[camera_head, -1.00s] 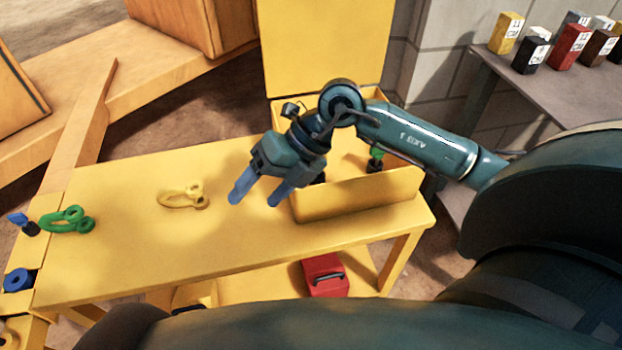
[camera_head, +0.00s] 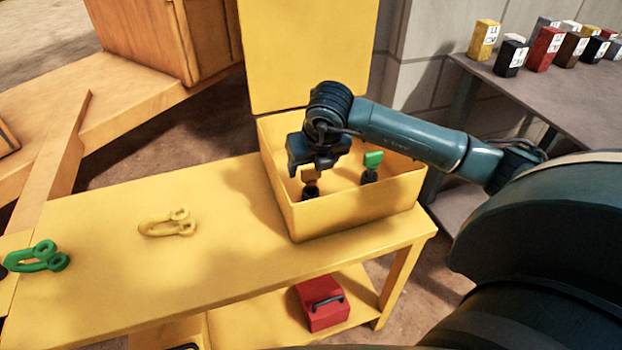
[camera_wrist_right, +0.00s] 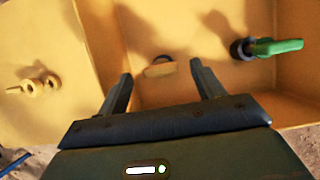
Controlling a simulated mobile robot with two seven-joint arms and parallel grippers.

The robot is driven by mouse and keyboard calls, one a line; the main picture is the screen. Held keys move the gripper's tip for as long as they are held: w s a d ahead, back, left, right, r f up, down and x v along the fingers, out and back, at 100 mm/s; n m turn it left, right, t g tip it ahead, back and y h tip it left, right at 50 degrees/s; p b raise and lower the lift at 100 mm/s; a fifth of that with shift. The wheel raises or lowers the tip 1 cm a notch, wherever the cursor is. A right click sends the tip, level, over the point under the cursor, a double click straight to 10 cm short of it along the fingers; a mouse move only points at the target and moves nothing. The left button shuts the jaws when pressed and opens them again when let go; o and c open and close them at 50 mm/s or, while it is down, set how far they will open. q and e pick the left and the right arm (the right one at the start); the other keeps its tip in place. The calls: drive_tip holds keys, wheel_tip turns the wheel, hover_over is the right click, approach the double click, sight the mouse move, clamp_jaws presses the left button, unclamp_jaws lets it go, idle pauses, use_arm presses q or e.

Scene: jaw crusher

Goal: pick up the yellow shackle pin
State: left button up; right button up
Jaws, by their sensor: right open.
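The yellow shackle pin (camera_head: 310,180), with a dark lower end, stands inside the open yellow box, just below my right gripper (camera_head: 314,152). In the right wrist view its yellow head (camera_wrist_right: 160,69) shows between the two spread fingers of my right gripper (camera_wrist_right: 160,75). The gripper is open and empty; I see no contact with the pin. Its fingers are mostly hidden in the head view. A green shackle pin (camera_head: 372,166) stands to the right in the same box. My left gripper is not in view.
The yellow box (camera_head: 350,216) has raised walls around the pins and an upright lid (camera_head: 305,50). A yellow shackle (camera_head: 168,224) and a green shackle (camera_head: 37,257) lie on the yellow bench (camera_head: 110,285). A red case (camera_head: 320,304) sits on the lower shelf.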

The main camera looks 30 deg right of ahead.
sight(312, 169)
drive_tip(key=x, duration=0.4)
drive_tip(key=shift+f, duration=0.3)
drive_tip(key=shift+w+f, duration=0.1)
drive_tip(key=c, duration=0.7)
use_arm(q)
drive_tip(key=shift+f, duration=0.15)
use_arm(e)
drive_tip(key=c, duration=0.4)
